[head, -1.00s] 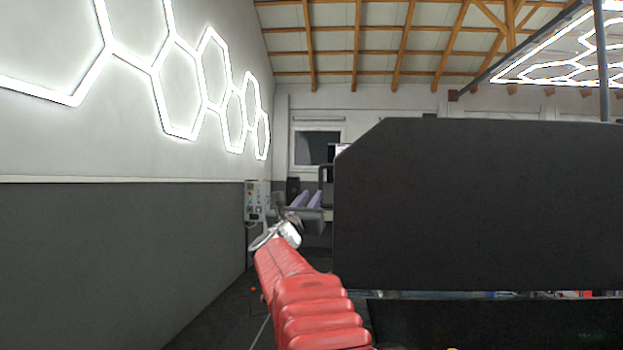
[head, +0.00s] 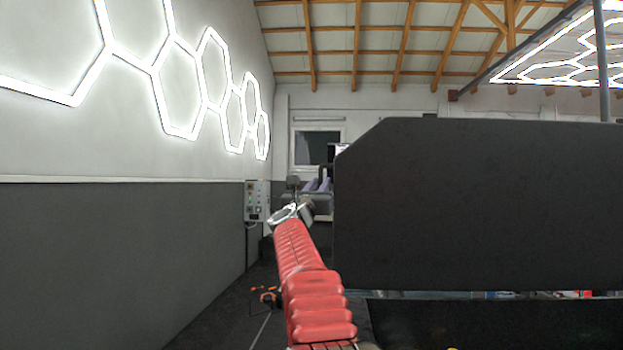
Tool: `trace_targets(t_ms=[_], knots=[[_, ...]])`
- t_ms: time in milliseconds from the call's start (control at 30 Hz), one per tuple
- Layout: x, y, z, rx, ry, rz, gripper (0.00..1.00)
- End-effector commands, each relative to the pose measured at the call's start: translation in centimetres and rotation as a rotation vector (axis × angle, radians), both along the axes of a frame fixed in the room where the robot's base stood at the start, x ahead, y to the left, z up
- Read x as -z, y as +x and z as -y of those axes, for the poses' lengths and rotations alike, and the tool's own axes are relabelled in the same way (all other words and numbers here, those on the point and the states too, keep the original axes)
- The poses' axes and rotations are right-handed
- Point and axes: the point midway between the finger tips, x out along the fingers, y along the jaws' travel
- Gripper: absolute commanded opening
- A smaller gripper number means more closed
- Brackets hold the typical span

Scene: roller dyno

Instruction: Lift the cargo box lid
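My red-sleeved arm reaches forward from the bottom middle. At its far end is my gripper (head: 292,186), small and dark beyond a silver wrist piece. Its fingers are too small and unclear to tell whether they are open or shut, and I see nothing clearly held. A large flat black panel (head: 480,205) with a cut upper-left corner fills the right side. I cannot tell whether it is the cargo box lid. My gripper is left of the panel's left edge, with a gap between them in the picture. No other part of a cargo box is clearly recognisable.
A grey wall (head: 120,265) runs along the left, with a control box (head: 257,200) on it. Orange items (head: 268,295) lie low beside my arm.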

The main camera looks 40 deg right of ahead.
Motion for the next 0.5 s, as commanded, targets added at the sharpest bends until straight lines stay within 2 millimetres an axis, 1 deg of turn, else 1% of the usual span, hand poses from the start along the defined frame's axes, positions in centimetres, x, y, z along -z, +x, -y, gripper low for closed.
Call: trace_targets(t_ms=[200, 500], knots=[[-0.5, 0.6, 1.1, 0.000, 0.000, 0.001, 0.20], [-0.7, 0.8, 1.5, -0.001, -0.001, 0.001, 0.20]])
